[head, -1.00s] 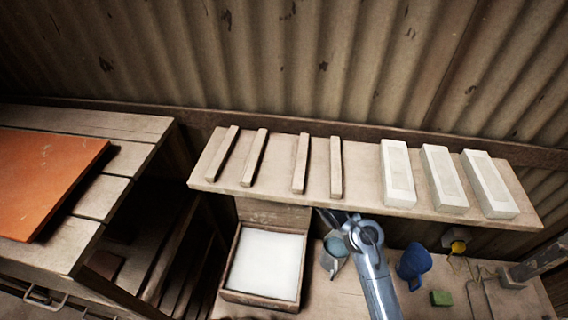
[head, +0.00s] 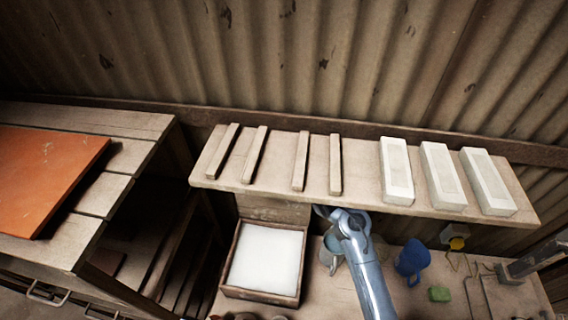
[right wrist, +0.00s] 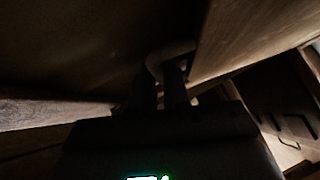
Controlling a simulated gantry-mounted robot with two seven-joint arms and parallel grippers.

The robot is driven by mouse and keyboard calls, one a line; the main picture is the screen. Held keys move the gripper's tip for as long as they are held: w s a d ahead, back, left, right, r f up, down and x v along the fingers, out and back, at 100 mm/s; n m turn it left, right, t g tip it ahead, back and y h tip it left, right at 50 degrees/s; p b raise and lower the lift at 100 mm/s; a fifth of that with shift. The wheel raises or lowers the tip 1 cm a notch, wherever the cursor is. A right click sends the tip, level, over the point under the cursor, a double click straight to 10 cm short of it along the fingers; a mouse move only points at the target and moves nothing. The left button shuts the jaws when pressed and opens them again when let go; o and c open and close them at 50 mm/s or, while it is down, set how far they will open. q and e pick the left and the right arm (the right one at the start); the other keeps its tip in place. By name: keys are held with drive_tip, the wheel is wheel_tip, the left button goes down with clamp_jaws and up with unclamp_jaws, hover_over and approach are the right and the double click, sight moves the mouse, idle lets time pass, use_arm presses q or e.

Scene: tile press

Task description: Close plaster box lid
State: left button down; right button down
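The plaster box (head: 232,294) is a wooden box full of white plaster (head: 265,259), below the shelf in the head view. Its lid (head: 273,209) stands open, raised along the box's back edge and partly under the shelf. My right arm comes up from the bottom right; its far end passes behind the shelf's front edge, so the gripper is hidden there. In the right wrist view the right gripper (right wrist: 168,88) shows only as dark fingers close to wooden surfaces; its opening and any contact with the lid are unclear. My left gripper is not in view.
The shelf (head: 365,160) above holds several wooden strips and white blocks, leaving little height below it. A metal cup (head: 329,262), a blue mug (head: 412,262) and a green block (head: 439,294) stand on the bench right of the box. An orange slab (head: 45,175) lies at left.

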drive_tip(key=shift+s, duration=0.15)
drive_tip(key=s+f+n+t+y+b, duration=0.1)
drive_tip(key=s+f+n+t+b, duration=0.1)
drive_tip(key=s+b, duration=0.3)
drive_tip(key=s+a+f+n+t+y+b, duration=0.1)
drive_tip(key=s+b, duration=0.4)
drive_tip(key=s, duration=0.7)
drive_tip(key=shift+s+f+n+t+y+b, duration=0.25)
drive_tip(key=shift+f+n+t+y+b, duration=0.2)
drive_tip(key=shift+n+y, duration=0.35)
drive_tip(key=shift+a+r, duration=0.1)
drive_tip(key=c, duration=1.2)
unclamp_jaws()
